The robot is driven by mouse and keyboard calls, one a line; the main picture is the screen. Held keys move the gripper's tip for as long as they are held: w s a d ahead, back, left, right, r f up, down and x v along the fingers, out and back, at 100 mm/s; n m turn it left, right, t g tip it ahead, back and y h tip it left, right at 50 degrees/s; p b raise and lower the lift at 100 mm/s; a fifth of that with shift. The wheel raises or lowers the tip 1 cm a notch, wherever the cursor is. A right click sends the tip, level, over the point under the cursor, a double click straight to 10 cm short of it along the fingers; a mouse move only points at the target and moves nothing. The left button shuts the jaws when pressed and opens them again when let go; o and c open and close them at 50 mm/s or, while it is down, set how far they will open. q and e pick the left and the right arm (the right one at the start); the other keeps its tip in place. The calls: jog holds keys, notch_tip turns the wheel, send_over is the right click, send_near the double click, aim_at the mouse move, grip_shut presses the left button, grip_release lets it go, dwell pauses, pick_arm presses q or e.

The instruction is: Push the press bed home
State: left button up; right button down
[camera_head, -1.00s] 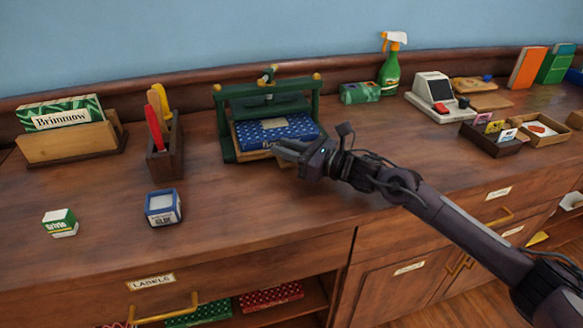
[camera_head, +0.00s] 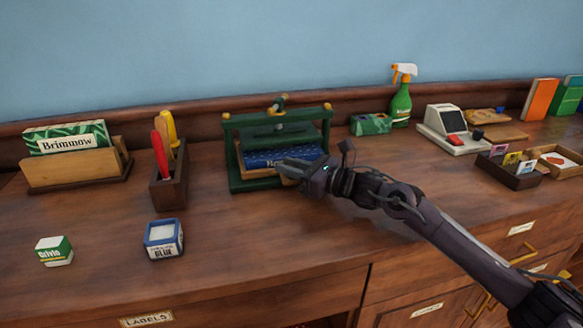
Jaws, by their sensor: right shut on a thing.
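The green book press (camera_head: 232,150) stands on the counter against the back ledge, with a screw and brass-tipped posts on top. A blue patterned book (camera_head: 262,159) lies on the press bed, under the raised plate and between the side posts. The press bed (camera_head: 258,173) shows only as a thin strip below the book; its front right part is hidden behind my gripper. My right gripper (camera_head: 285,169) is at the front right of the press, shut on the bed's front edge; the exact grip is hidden. My left gripper is not in view.
A wooden tool holder (camera_head: 170,188) stands left of the press, a file box (camera_head: 75,172) further left. A glue box (camera_head: 163,238) and a small green-white box (camera_head: 54,251) sit in front. A green packet (camera_head: 370,125) and spray bottle (camera_head: 400,104) stand behind right.

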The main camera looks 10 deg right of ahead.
jog(key=shift+w+d+r, duration=0.15)
jog(key=shift+r, duration=0.05)
jog(key=c, duration=1.6)
grip_release()
jog(key=o, duration=0.3)
jog(key=shift+w+f, duration=0.15)
jog(key=shift+w, duration=0.05)
jog(key=shift+o, duration=0.2)
jog(key=shift+s, duration=0.1)
jog(key=v, duration=0.7)
jog(key=shift+s+d, duration=0.2)
jog(key=shift+s, duration=0.05)
